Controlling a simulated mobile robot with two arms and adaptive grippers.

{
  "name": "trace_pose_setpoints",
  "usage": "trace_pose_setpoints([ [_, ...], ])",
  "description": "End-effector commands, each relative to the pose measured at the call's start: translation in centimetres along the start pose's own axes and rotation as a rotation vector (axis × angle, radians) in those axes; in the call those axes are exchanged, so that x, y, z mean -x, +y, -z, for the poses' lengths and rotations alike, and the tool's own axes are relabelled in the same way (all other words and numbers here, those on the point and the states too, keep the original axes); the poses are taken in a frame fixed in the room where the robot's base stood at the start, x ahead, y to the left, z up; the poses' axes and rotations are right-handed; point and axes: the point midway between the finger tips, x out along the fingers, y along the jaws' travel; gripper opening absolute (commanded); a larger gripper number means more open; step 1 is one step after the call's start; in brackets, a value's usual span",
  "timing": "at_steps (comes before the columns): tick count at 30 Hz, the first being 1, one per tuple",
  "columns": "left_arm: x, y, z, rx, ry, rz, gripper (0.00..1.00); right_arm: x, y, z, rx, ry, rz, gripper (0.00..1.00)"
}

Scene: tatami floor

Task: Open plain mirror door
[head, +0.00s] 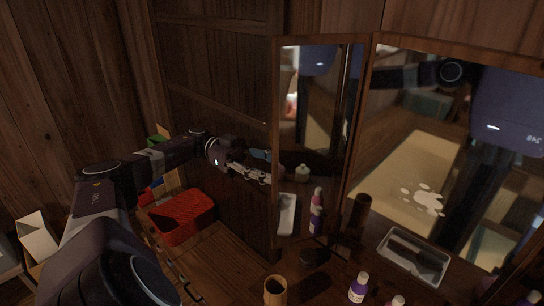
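The dresser mirror has a wide wood-framed panel (440,150) on the right and a narrow mirror door (318,110) to its left. The narrow door stands at an angle to the wide panel. My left gripper (264,173) is at the door's outer left edge, at about the lower-middle height. The fingertips are small and dark here; I cannot tell whether they touch the edge or how far apart they are. My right gripper is not directly in view. The wide panel reflects my own body and the tatami floor.
A red tray (183,217) sits on the left, near a white box (37,236). On the dresser top stand a purple bottle (358,288), a brown cup (275,291), a dark round jar (314,257) and a dark cylinder (360,210). A grey tray (388,257) lies before the wide panel.

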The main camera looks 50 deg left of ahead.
Motion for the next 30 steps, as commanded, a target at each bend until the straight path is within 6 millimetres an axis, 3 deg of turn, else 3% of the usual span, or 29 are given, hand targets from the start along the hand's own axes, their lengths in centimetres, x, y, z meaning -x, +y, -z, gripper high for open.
trace_pose_setpoints([
  [14,0.0,-0.3,0.6,-0.008,0.004,0.011,0.34,0.0,-0.4,0.1,-0.002,0.001,0.005,0.40],
  [30,0.4,0.1,9.1,-0.007,0.004,0.004,0.34,0.0,-0.3,0.0,-0.001,0.000,0.004,0.40],
])
